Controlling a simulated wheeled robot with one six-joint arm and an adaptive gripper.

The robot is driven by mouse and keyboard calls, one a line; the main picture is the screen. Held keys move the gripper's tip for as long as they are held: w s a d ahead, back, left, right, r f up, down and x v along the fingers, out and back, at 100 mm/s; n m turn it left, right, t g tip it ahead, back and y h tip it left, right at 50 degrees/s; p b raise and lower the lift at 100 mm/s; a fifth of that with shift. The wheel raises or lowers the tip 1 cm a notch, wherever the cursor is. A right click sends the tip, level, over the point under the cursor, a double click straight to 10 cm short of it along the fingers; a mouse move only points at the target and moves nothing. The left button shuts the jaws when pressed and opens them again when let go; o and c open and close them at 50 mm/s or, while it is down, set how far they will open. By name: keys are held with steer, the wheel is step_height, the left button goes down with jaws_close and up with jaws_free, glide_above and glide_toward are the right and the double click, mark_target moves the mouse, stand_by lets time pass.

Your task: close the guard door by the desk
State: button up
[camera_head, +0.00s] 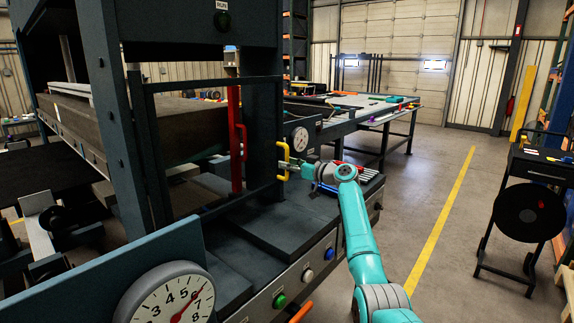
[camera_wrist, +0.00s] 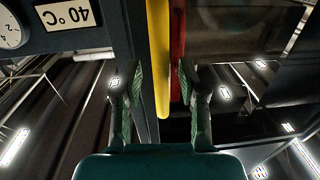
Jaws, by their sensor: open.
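The guard door (camera_head: 215,82) is a dark frame with a see-through panel at the front of the press. Its upright yellow handle (camera_head: 283,160) is on its right side. I cannot tell how far the door stands open. My gripper (camera_head: 287,168) is at the handle, reaching in from the right. In the wrist view my gripper (camera_wrist: 159,85) is open, with the yellow handle (camera_wrist: 158,60) between its fingers and a gap on each side. A red upright bar (camera_wrist: 177,45) shows close beside the handle there, apparently further back.
The red lever (camera_head: 236,140) stands left of the handle. A ledge with buttons (camera_head: 279,301) and a large dial gauge (camera_head: 170,300) is in front. A long bench (camera_head: 380,115) stands behind. The floor (camera_head: 440,170) at right is clear up to a black stand (camera_head: 528,210).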

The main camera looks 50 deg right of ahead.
steer(key=s+d, duration=0.1)
steer(key=s, duration=1)
steer(key=shift+d, duration=0.2)
